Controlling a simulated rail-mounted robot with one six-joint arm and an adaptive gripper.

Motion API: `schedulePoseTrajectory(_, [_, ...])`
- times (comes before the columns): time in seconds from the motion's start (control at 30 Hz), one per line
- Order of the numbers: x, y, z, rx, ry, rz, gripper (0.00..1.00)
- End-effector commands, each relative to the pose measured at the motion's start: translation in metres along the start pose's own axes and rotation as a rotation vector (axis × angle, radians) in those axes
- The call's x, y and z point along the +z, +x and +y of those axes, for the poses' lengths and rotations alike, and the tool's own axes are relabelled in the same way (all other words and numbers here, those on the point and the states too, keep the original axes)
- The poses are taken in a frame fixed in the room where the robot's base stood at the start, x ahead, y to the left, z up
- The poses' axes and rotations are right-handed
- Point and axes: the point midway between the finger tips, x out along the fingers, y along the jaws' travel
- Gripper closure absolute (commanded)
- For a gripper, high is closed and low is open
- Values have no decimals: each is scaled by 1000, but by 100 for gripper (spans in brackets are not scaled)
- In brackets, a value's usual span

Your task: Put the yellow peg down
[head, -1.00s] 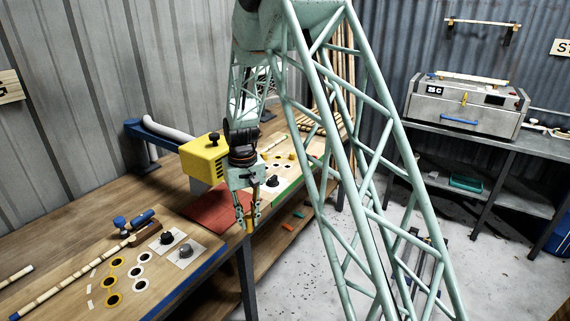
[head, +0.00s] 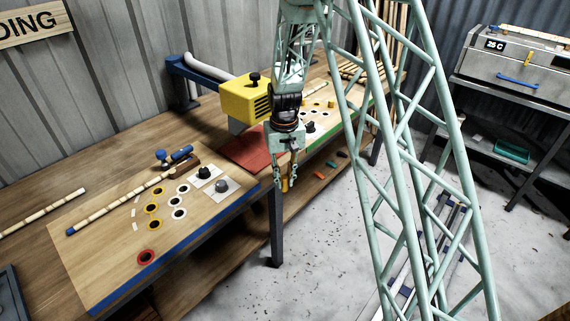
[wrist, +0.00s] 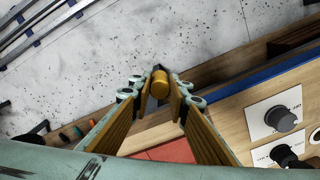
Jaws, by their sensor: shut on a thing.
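The yellow peg (wrist: 159,87) is a short cylinder held between the fingertips of my gripper (wrist: 161,96) in the wrist view. In the head view my gripper (head: 284,178) points down, with the yellow peg (head: 284,185) at its tips. The peg hangs in the air by the bench's front edge, between the two boards. The near board (head: 110,260) has a blue front edge and holes ringed in yellow, white and red. The far board (head: 326,133) has a green edge, ringed holes and small yellow pieces.
A red mat (head: 243,151) lies between the boards, beside a yellow machine (head: 245,100). Grey and black knobs stand at the near board's right corner. A rattan pole (head: 115,206) lies across that board. Coloured pieces lie on the shelf below. Open floor is in front.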

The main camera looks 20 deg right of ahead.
Motion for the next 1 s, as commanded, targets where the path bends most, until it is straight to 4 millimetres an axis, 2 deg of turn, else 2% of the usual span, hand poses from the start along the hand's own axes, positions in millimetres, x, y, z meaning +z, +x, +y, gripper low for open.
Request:
schedulePoseTrajectory(0.03, [7,16,0,0,0,-5,92])
schedulePoseTrajectory(0.2, [27,63,0,0,0,-6,92])
schedulePoseTrajectory(0.5, [67,134,0,0,0,-5,92])
schedulePoseTrajectory(0.7, [85,160,0,0,0,-2,92])
schedulePoseTrajectory(1.0, [91,169,0,0,0,1,92])
